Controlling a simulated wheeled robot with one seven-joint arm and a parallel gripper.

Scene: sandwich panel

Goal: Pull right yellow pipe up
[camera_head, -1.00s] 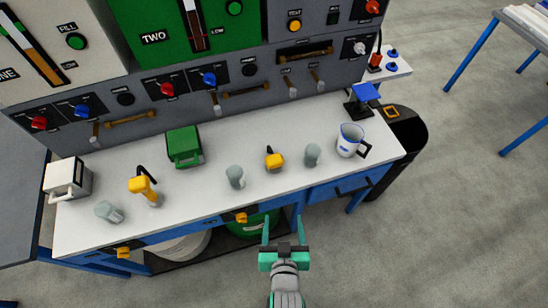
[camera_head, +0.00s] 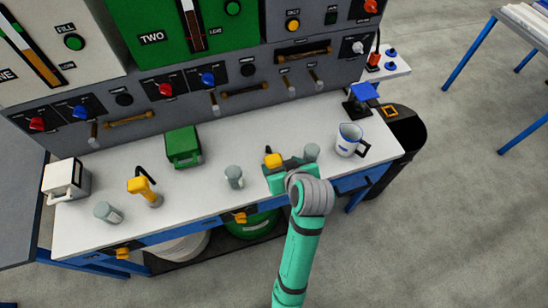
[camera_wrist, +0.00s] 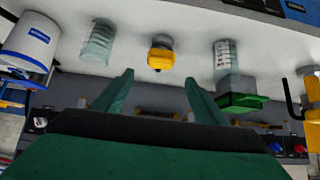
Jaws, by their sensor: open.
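The right yellow pipe (camera_head: 273,160), a small yellow fitting with a dark end, stands on the white counter. In the wrist view it is a yellow block (camera_wrist: 160,56) near the top centre, between the two finger lines and beyond the fingertips. My gripper (camera_wrist: 162,85) is open and empty, its green fingers spread below the pipe in that view. In the head view my gripper (camera_head: 291,165) is over the counter's front part, just right of the pipe, and my arm hides most of the fingers. The left yellow pipe (camera_head: 140,185) with its black hook stands further left.
A white-blue mug (camera_head: 349,139) is further right. A green container (camera_head: 183,147) is behind on the left. The panel wall with handles (camera_head: 245,90) rises behind the counter.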

